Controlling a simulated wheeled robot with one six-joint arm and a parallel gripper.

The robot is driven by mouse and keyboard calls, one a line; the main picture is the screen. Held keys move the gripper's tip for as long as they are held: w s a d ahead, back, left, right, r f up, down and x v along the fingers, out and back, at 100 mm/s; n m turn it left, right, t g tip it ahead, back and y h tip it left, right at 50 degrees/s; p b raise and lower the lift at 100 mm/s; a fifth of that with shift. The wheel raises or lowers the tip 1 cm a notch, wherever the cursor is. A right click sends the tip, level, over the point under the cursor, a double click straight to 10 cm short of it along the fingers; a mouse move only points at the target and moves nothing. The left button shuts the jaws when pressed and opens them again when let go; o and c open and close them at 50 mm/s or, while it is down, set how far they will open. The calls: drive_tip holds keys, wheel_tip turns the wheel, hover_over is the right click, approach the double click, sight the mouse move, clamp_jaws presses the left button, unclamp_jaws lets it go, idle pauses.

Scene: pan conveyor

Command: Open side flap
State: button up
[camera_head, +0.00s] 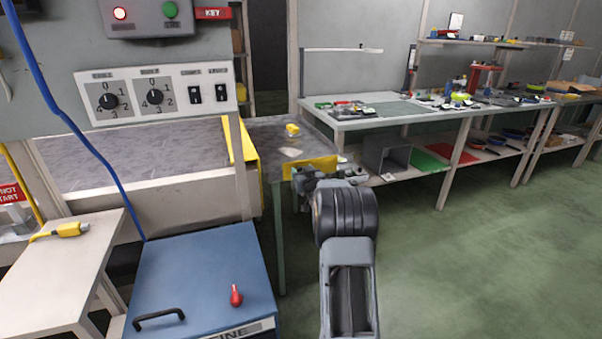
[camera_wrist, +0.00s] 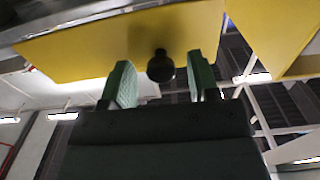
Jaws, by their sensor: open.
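A yellow flap (camera_head: 312,167) hangs at the near end of the grey conveyor bed (camera_head: 270,135). In the wrist view the yellow panel (camera_wrist: 105,48) fills the top, with a dark round knob (camera_wrist: 160,67) standing out from it. My gripper (camera_wrist: 161,82) is open, one green finger on each side of the knob, with gaps visible on both sides. In the head view my gripper (camera_head: 322,177) is just in front of the flap, and the knob is hidden behind it.
Another yellow panel (camera_head: 248,165) is on the conveyor's left side. A blue cabinet (camera_head: 200,275) with a black handle and red knob stands front left, beside a pale side table (camera_head: 60,255). A long workbench (camera_head: 400,118) runs along the back right. Green floor (camera_head: 500,260) is clear at right.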

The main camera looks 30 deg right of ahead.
drive_tip(key=shift+w+d, duration=0.15)
drive_tip(key=shift+w, duration=0.45)
drive_tip(key=shift+c, duration=0.5)
clamp_jaws()
